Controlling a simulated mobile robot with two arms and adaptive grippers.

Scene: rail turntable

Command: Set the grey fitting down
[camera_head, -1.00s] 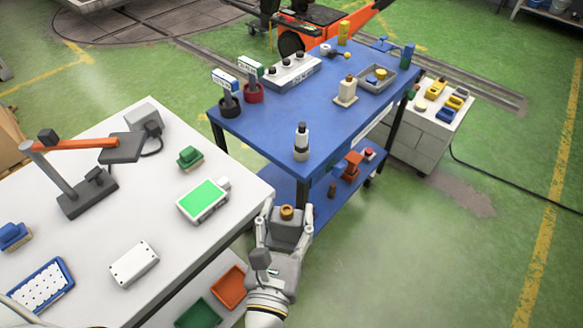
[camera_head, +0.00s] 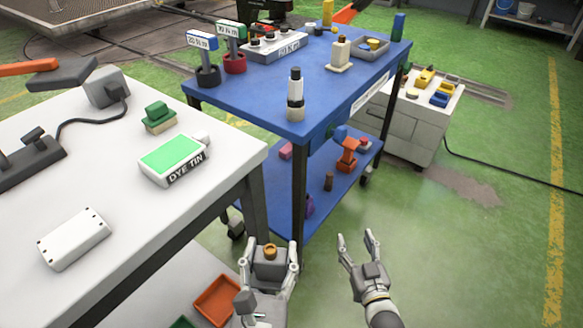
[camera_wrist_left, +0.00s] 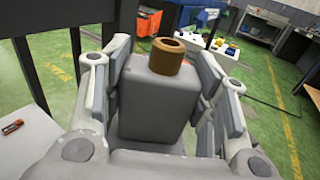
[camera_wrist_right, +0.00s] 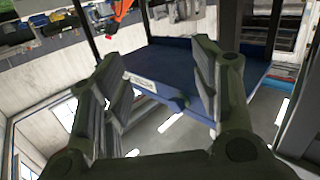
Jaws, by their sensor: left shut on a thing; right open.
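The grey fitting (camera_head: 270,268) is a grey block with a brown ring-shaped port on top. My left gripper (camera_head: 270,262) is shut on it and holds it upright in front of the blue cart, beside the white table's right end. In the left wrist view the fitting (camera_wrist_left: 152,110) sits between both finger pads, its brown port upward. My right gripper (camera_head: 358,240) is open and empty, over the green floor right of the fitting. In the right wrist view its fingers (camera_wrist_right: 160,95) are spread with nothing between them.
The blue cart (camera_head: 330,95) carries a white-and-black bottle (camera_head: 295,95) at its near corner, torque tools, a switch box and a grey tray. The white table (camera_head: 120,190) holds a green-topped DYE TIN box (camera_head: 172,160) and a white box (camera_head: 73,240). Green floor lies open at right.

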